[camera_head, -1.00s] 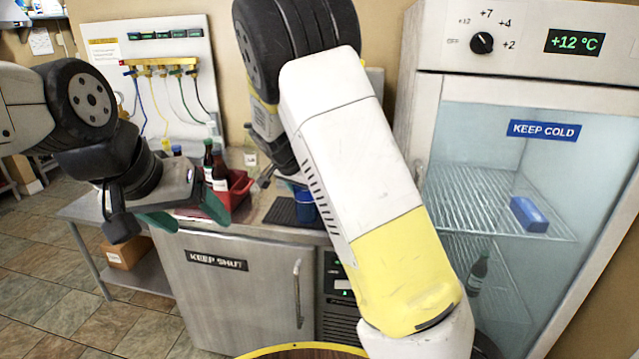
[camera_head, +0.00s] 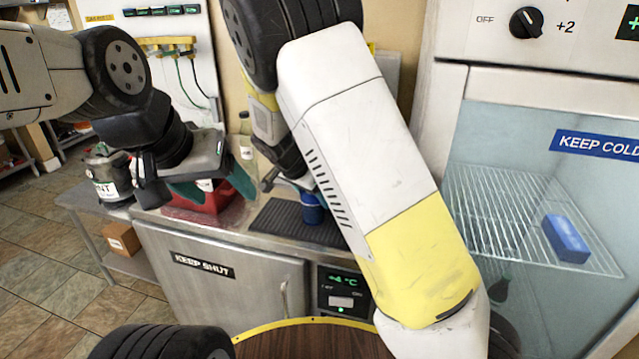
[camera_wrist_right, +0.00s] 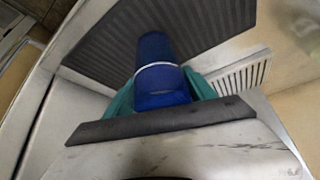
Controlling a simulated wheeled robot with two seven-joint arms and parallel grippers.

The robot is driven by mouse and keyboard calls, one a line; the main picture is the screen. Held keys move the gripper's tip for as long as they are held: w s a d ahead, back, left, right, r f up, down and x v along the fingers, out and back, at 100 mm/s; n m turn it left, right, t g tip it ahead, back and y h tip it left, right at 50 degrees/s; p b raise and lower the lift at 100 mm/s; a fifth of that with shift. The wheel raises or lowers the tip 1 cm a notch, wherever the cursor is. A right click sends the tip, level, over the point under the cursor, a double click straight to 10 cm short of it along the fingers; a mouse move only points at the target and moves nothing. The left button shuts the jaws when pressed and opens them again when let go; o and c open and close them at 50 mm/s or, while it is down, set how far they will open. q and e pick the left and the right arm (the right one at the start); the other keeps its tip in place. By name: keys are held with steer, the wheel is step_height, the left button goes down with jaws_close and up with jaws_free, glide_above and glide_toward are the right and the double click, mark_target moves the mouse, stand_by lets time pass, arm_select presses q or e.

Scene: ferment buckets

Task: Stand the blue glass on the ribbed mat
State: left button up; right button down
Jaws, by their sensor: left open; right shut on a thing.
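The blue glass (camera_head: 312,208) is held by my right gripper over the right part of the dark ribbed mat (camera_head: 277,222), which lies on the steel counter. In the right wrist view the glass (camera_wrist_right: 158,62) sits between the teal fingers of my right gripper (camera_wrist_right: 160,92), with the mat (camera_wrist_right: 105,50) behind it. I cannot tell whether the glass's base touches the mat. In the head view my right arm hides part of the mat and most of the right gripper. My left gripper (camera_head: 213,187) is open and empty, in front of the red crate.
A red crate (camera_head: 207,200) stands left of the mat, partly behind my left gripper. A clear bottle (camera_head: 246,140) stands behind. A slotted grate (camera_wrist_right: 238,77) lies beside the mat. The glass-fronted cold cabinet (camera_head: 450,110) rises at the right. The mat's left part is bare.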

steer(key=shift+f, duration=0.2)
steer(key=shift+c, duration=1.5)
jaws_free()
steer(key=shift+f, duration=0.1)
steer(key=v, duration=1.2)
steer(key=shift+s+a, duration=0.15)
